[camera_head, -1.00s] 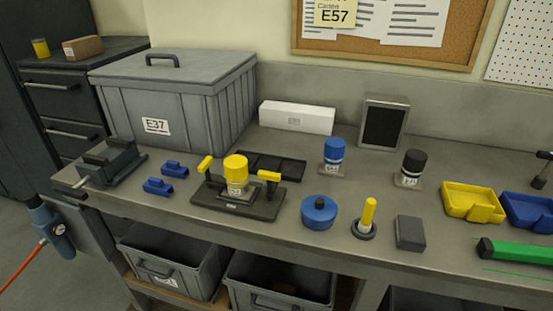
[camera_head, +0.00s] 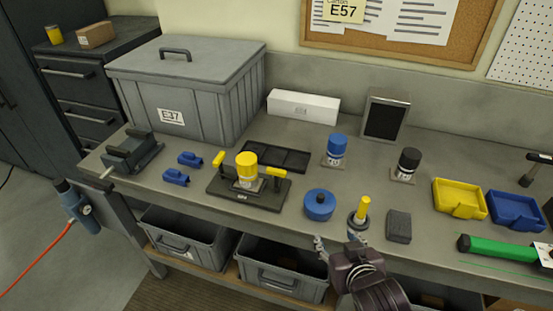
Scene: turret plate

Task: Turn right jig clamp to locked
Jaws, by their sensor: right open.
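The jig is a dark base plate (camera_head: 222,196) on the bench, left of centre. A yellow-topped cylinder (camera_head: 247,166) stands upright in its middle. The right jig clamp (camera_head: 277,173) is a short post with a yellow handle that lies roughly crosswise in the picture. The left clamp (camera_head: 218,160) has a yellow handle that slants. My right gripper (camera_head: 339,241) is at the bench's front edge, below and right of the jig, with its fingers spread and empty. It is apart from the clamp. My left gripper is not in view.
A blue round pot (camera_head: 319,204), a yellow-handled tool in a round stand (camera_head: 360,213) and a grey block (camera_head: 398,226) stand right of the jig, close to my right gripper. A black tray (camera_head: 290,158) lies behind the jig. Blue parts (camera_head: 176,177) lie to its left.

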